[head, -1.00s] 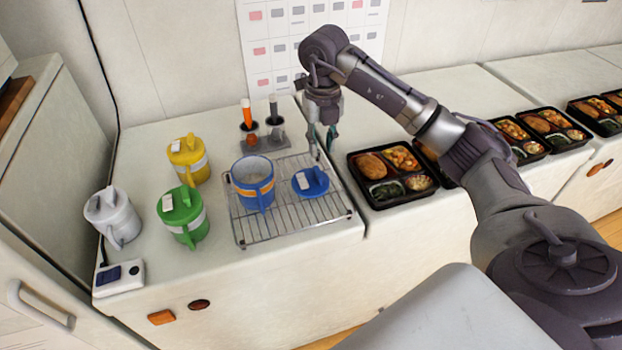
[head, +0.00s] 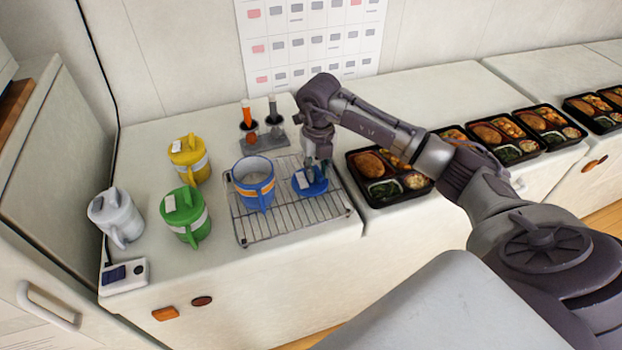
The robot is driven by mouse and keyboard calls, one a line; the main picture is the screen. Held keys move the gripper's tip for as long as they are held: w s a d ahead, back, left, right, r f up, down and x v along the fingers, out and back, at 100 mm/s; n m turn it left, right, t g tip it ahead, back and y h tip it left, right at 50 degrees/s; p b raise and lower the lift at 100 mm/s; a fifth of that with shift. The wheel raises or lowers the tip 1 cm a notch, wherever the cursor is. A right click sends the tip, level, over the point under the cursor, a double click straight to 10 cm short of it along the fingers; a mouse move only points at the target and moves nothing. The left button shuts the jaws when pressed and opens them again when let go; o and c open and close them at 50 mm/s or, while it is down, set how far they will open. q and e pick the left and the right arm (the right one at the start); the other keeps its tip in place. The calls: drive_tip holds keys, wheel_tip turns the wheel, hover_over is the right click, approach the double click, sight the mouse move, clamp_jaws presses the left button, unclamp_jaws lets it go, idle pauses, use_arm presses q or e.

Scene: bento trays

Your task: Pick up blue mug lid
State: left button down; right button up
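The blue mug lid (head: 306,187) lies on the wire rack (head: 292,221), to the right of the open blue mug (head: 254,181). The lid has a raised handle and a small white label. My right gripper (head: 316,172) points down at the lid from above, with its fingertips at the lid's handle. The fingers are small and overlap the lid, so I cannot tell whether they are apart or touching it. My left gripper is not in view.
Lidded yellow (head: 189,159), green (head: 186,215) and white (head: 117,217) mugs stand left of the rack. A holder with two upright tools (head: 264,140) stands behind. Bento trays (head: 352,172) line the right counters. A small white device (head: 124,276) sits at front left.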

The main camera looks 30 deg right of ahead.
clamp_jaws()
drive_tip(key=shift+r, duration=0.1)
